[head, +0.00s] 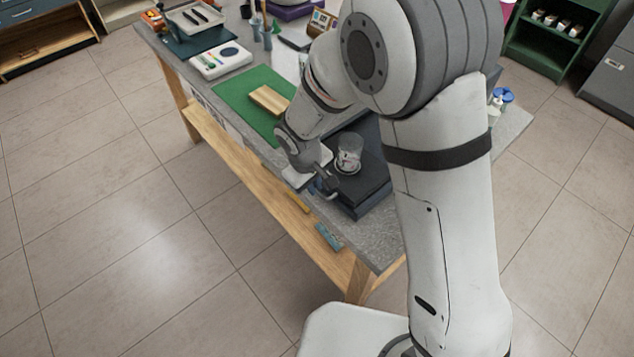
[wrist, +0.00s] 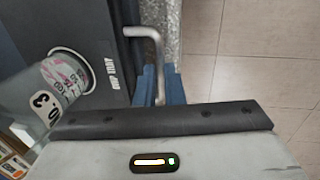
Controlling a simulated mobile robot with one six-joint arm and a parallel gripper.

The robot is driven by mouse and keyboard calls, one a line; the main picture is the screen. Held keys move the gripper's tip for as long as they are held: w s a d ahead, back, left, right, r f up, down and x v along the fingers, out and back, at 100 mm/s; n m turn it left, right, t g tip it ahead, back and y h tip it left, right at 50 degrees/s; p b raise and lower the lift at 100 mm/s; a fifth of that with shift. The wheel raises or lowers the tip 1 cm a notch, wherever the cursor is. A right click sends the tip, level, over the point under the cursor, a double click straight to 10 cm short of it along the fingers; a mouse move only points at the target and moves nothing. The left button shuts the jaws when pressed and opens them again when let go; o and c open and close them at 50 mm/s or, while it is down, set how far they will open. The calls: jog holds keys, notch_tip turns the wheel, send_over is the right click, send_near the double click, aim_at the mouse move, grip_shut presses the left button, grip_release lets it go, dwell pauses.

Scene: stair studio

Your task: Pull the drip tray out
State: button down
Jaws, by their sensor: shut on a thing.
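The drip tray (head: 372,190) is a dark, flat box at the front of the grey bench, below my forearm. In the wrist view, the drip tray (wrist: 118,62) shows a white label lettered along its front edge. Its grey bar handle (wrist: 145,31) sticks out at the front. My gripper (wrist: 160,84) has its two blue fingers on either side of the handle and is shut on it; it also shows in the head view (head: 325,187). A clear cup (head: 349,152) with red markings stands on the dark unit; the wrist view shows the cup (wrist: 62,80) too.
A green mat (head: 240,100) with a wooden block (head: 268,100) lies left of the dark unit. The tiled floor (head: 120,220) in front of the bench is clear. A lower wooden shelf (head: 270,205) runs under the bench.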

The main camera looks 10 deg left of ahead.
jog(key=shift+w+d, duration=0.1)
jog(key=shift+w, duration=0.05)
jog(key=c, duration=1.5)
grip_release()
jog(key=r, duration=0.2)
jog(key=s+r, duration=0.1)
jog(key=r, duration=0.2)
jog(key=a+r, duration=0.1)
jog(key=r, duration=0.1)
jog(key=shift+s+r, duration=0.15)
jog(key=shift+r, duration=0.2)
notch_tip(320, 180, up, 7)
jog(key=p, duration=0.4)
jog(key=shift+d, duration=0.1)
